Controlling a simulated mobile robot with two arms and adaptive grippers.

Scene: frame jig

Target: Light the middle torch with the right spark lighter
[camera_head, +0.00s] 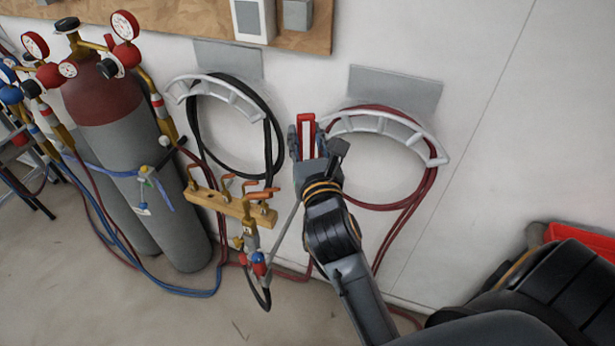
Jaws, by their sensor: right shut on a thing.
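My right gripper (307,145) points up toward the wall, between the two hose hangers. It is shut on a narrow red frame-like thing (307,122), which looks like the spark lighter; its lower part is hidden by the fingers. A wooden rack (213,203) to the left of the gripper holds brass torches with orange, bent tips. The torch near the rack's middle (228,180) is apart from the gripper, and no flame shows. Another torch with red and blue valves (258,262) hangs at the rack's right end. My left gripper is out of view.
Grey gas cylinders (165,205) with gauges stand at left, with red and blue hoses running on the floor. A black hose (268,150) and a red hose (425,190) hang on the wall hangers. A red container (580,238) shows at right.

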